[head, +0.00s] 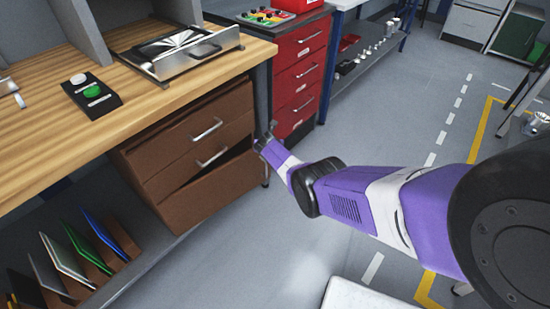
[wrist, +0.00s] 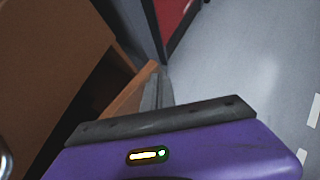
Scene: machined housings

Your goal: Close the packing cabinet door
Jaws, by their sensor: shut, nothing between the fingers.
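The brown cabinet (head: 187,150) stands under the wooden bench, with two silver handles on its upper fronts. Its lowest front panel (head: 212,190) stands out from the body, with a dark gap above it, wider toward the right. Its handle is not visible. In the wrist view, a brown panel edge (wrist: 131,96) stands beside a dark opening. My gripper (head: 265,137) is at the cabinet's right front corner, close to the panel's right end. In the wrist view, its fingers (wrist: 158,90) are shut and empty, just right of the panel edge; I cannot tell whether they touch.
A red drawer unit (head: 300,75) stands behind my gripper, close by. The wooden bench top (head: 150,100) overhangs the cabinet. Upright coloured boards (head: 85,250) stand on the low shelf at left. The grey floor (head: 260,240) in front of the cabinet is clear.

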